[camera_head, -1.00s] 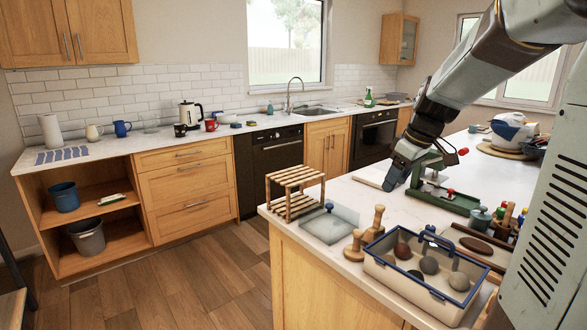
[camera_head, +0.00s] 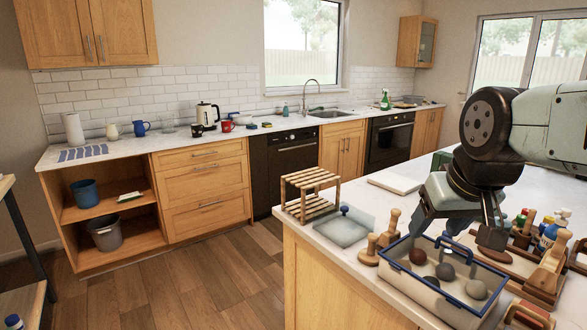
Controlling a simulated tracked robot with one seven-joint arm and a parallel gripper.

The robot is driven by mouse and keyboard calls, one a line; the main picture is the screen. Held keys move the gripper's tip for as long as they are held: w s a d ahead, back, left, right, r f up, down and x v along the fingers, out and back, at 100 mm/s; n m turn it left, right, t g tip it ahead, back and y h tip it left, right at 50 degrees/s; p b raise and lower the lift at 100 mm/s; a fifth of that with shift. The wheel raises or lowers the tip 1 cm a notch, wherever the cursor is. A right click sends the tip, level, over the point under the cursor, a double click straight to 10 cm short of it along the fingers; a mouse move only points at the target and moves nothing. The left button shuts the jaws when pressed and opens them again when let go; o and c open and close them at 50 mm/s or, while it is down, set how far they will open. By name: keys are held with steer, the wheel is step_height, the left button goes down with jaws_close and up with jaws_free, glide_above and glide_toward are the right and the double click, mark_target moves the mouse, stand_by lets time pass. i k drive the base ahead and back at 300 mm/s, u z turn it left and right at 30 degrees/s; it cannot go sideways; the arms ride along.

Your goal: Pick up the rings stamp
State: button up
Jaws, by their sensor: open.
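Two wooden knob-handled tools that look like stamps stand on the counter at the left of the caddy: a taller one (camera_head: 390,228) and a shorter one (camera_head: 370,250). Their stamping faces are turned down and hidden, so I cannot tell which, if either, has rings. More wooden-handled tools (camera_head: 546,278) stand or lie at the right edge, also without a readable pattern. My gripper (camera_head: 456,228) is open and empty, pointing down above the counter behind the caddy, right of the taller stamp-like tool. Its fingers partly hide the things behind it.
A blue-rimmed caddy (camera_head: 399,277) with a raised handle holds several round balls. A small slatted wooden rack (camera_head: 309,195) and a glassy square plate (camera_head: 342,230) are at the counter's left. A dark wooden oval (camera_head: 493,239) lies near the right finger. Bottles (camera_head: 549,233) crowd the right.

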mark_target(542, 226)
steer(key=u, duration=1.3)
steer(key=i, duration=0.05)
steer(key=z, duration=2.6)
